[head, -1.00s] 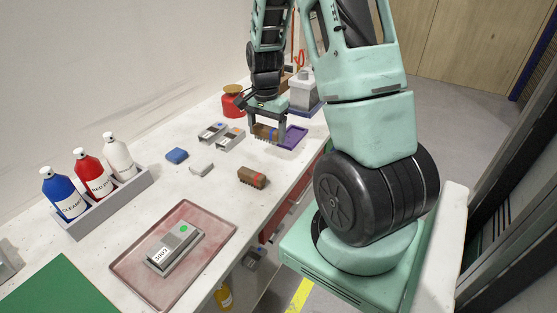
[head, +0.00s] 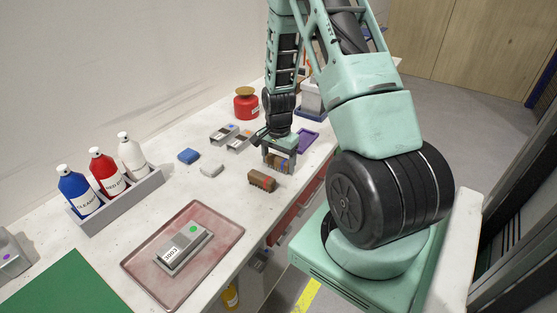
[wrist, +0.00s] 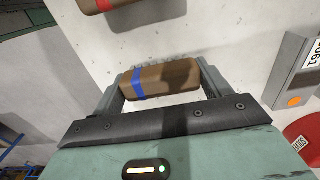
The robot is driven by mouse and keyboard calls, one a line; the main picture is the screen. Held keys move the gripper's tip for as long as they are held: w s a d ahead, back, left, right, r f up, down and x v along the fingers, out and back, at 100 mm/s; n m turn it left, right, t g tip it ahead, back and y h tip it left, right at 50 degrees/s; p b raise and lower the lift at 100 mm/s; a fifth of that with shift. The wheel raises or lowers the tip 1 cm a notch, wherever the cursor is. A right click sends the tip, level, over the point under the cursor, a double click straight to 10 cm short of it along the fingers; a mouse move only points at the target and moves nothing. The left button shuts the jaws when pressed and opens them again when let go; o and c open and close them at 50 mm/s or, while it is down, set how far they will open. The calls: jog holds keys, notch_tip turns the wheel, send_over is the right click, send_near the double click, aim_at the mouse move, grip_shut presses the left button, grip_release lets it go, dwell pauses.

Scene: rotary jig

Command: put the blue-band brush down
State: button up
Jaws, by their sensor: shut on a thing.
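My gripper (head: 279,160) is shut on the blue-band brush (wrist: 170,84), a brown block with bristles along one side. In the wrist view the brush lies between the two fingers, its blue band toward the left finger. In the head view the brush is partly hidden by the fingers and sits low over the white bench; I cannot tell whether it touches the bench. A second brown brush with a red band (head: 262,180) lies on the bench just in front and left of my gripper. It also shows at the top edge of the wrist view (wrist: 102,4).
A purple tray (head: 316,137) lies behind my gripper to the right. A red canister (head: 246,106) stands behind. A pinkish tray (head: 140,265) is in front. The bench edge is close right.

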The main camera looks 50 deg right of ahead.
jog(key=shift+f, duration=0.2)
jog(key=o, duration=1.3)
jog(key=shift+r, duration=0.15)
